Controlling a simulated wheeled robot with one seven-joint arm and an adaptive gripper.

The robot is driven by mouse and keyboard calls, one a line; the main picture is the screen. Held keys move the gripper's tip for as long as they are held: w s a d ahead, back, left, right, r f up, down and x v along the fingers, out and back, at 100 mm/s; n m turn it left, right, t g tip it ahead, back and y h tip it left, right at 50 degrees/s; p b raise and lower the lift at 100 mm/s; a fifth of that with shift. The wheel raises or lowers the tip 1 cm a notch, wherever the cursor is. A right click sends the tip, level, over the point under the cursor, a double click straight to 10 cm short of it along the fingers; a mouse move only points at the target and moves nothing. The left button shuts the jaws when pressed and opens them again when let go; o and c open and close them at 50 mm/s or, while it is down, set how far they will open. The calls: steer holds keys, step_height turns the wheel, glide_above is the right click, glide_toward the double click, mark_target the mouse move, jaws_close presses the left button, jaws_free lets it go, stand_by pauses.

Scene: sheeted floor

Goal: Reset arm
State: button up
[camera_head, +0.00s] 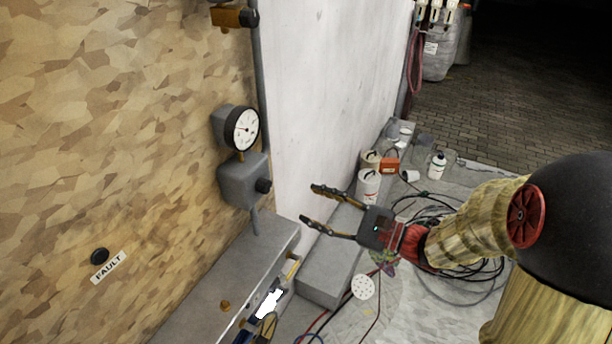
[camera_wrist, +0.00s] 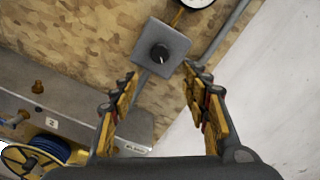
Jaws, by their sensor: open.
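My gripper (camera_head: 312,205) is open and empty in the head view. Its fingers point left toward the board, apart from the grey switch box. The wrist view also shows my gripper (camera_wrist: 160,98) with both fingers spread wide. The grey switch box (camera_head: 238,180) with a black knob is fixed to the wooden board, below a round white gauge (camera_head: 243,129). In the wrist view the switch box (camera_wrist: 150,62) appears beyond and between the fingertips, and the gauge is cut off at the top edge.
A grey bench (camera_head: 225,275) runs along the board, holding tools. A grey block (camera_head: 330,265) lies below my gripper. Canisters (camera_head: 369,185), a white bottle (camera_head: 437,166) and loose black cables (camera_head: 480,268) lie on the sheeted floor. A white wall (camera_head: 335,80) stands behind.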

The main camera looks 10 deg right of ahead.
steer(key=s+f+n+g+h, duration=0.3)
steer(key=s+f+n+g, duration=0.25)
steer(key=s, duration=0.35)
steer(key=s+f+n+g+h, duration=0.45)
steer(key=s+f, duration=0.25)
steer(key=s, duration=0.2)
steer(key=s+d+r+n+t+h+b, duration=0.1)
steer(key=s+d+r+n+h, duration=0.1)
steer(key=d+r+n+h, duration=0.4)
step_height(320, 180, up, 6)
steer(key=n+t, duration=0.3)
steer(key=shift+s+d+t+h+b, duration=0.15)
steer(key=shift+d+t+h+b, duration=0.15)
steer(key=shift+d+h+b, duration=0.05)
steer(key=shift+r, duration=0.1)
